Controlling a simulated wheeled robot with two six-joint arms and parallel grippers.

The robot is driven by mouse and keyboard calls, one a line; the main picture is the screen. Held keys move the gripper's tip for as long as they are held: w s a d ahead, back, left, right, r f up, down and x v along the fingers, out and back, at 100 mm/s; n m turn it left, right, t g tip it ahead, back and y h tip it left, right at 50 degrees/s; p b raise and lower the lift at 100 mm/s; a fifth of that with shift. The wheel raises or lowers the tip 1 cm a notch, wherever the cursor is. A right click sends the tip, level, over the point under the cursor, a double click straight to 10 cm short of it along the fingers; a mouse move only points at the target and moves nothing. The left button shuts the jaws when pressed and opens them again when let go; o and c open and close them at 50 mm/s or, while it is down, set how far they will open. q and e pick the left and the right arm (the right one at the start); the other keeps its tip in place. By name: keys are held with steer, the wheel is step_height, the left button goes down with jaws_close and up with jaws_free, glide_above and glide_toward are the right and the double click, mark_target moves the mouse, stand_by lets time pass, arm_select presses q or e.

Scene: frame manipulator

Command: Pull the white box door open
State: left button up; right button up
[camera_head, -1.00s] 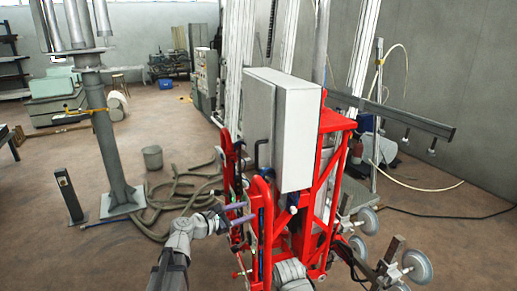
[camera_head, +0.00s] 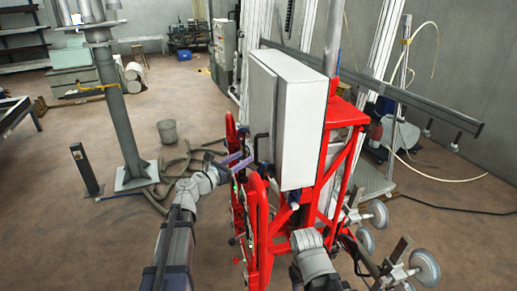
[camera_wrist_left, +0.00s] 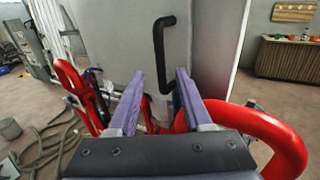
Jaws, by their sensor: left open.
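The white box (camera_head: 305,135) is mounted upright on a red frame, and its grey door (camera_head: 262,105) faces left. A black bar handle (camera_head: 257,147) is on the door; in the left wrist view the handle (camera_wrist_left: 158,50) runs up and down. My left gripper (camera_head: 243,160) is open in front of the door, close to the handle. In the left wrist view its two purple fingers (camera_wrist_left: 160,76) point at the door, with the handle's lower part showing between and above their tips. The remaining gap is hard to judge. The door looks shut. My right arm shows low, but its gripper cannot be seen.
Red tubular rails (camera_head: 259,225) stand just below and beside my left gripper, and a curved red bar (camera_wrist_left: 265,135) passes close in the left wrist view. Suction cups (camera_head: 424,266) stick out at the lower right. Hoses (camera_head: 180,168) lie on the floor; the left floor is mostly open.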

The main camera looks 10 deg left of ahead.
mark_target(255, 151)
arm_select(q)
steer(key=x, duration=0.8)
steer(key=shift+s, duration=0.1)
steer(key=shift+c, duration=0.9)
jaws_close()
stand_by(0.4)
